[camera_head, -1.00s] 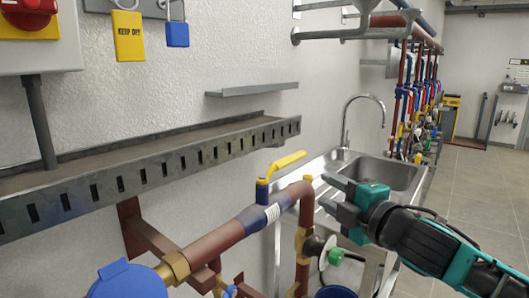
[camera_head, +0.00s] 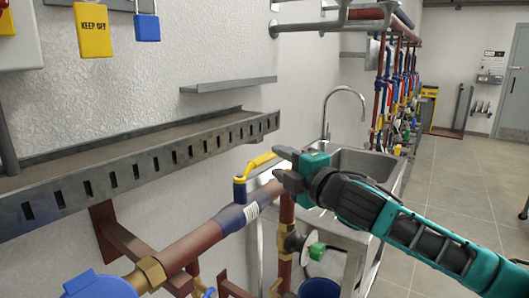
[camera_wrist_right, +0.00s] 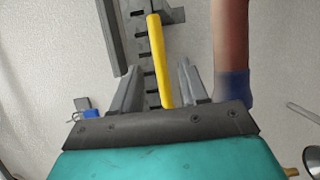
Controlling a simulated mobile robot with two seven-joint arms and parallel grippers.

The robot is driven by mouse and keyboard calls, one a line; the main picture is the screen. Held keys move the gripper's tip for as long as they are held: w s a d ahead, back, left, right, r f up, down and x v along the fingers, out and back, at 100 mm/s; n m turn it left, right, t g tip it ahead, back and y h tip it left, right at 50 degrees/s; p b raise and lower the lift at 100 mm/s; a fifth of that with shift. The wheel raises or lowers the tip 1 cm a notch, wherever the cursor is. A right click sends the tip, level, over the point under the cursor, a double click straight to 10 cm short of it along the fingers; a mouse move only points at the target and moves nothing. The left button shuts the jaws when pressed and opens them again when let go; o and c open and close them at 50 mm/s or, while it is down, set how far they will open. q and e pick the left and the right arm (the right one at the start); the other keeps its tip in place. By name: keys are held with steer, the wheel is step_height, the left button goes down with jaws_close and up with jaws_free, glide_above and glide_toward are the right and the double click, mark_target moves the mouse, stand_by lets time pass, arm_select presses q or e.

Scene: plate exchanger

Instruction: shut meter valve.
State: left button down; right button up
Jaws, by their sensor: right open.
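The meter valve has a yellow lever (camera_head: 257,163) above a blue valve body (camera_head: 240,213) on a brown pipe. The lever points right and slightly up, roughly along the pipe. A blue round meter cap (camera_head: 98,284) shows at the lower left. My right gripper (camera_head: 279,164) is at the lever's free end, with its jaws open. In the right wrist view the yellow lever (camera_wrist_right: 160,60) reaches down between the two open fingers (camera_wrist_right: 160,85). I cannot tell whether either finger touches it. My left gripper is not in view.
A slotted metal cable tray (camera_head: 150,160) runs along the wall above the pipe. A steel sink (camera_head: 360,165) stands behind my right gripper. Open floor lies right.

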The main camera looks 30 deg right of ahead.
mark_target(264, 153)
steer(key=shift+w+p, duration=0.5)
steer(key=shift+w, duration=3.05)
steer(key=shift+c, duration=0.4)
jaws_close()
